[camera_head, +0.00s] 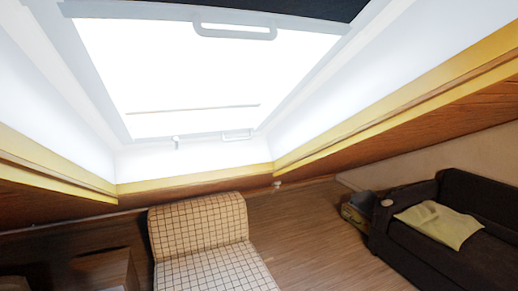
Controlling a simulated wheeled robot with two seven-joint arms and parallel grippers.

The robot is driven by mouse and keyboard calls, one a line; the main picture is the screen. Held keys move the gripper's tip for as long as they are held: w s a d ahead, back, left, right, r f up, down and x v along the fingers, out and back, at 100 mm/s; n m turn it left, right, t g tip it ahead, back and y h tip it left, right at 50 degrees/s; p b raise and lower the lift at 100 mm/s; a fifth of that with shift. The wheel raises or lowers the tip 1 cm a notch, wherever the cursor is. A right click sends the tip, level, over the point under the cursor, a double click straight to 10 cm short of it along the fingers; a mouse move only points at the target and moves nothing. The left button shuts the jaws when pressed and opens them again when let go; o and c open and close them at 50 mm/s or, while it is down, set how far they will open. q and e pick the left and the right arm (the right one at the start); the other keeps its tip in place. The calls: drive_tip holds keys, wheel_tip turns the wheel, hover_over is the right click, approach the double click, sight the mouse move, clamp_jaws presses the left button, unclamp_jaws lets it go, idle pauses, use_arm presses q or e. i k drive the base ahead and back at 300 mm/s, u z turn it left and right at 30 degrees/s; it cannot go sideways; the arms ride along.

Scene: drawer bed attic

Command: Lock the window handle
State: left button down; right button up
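A bright skylight window (185,75) in a white frame fills the upper middle of the head view. A long white loop-shaped handle (235,32) is at its top edge. A smaller white handle (237,135) is at the bottom edge, with a small white knob-like fitting (177,141) to its left. I cannot tell whether either handle is locked. Neither of my grippers is in view.
A checkered armchair (203,238) stands below the window. A dark sofa (440,245) with a yellowish cushion (440,222) is at the right. Wooden furniture (103,270) is at the lower left. Wooden floor (310,235) lies clear between armchair and sofa. Sloped ceilings flank the window.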

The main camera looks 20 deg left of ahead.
sight(176, 139)
drive_tip(key=z, duration=0.3)
drive_tip(key=k, duration=0.4)
drive_tip(key=z, duration=0.55)
drive_tip(key=i, duration=1.55)
drive_tip(key=u, duration=1.2)
drive_tip(key=i, duration=0.45)
drive_tip(key=u, duration=0.45)
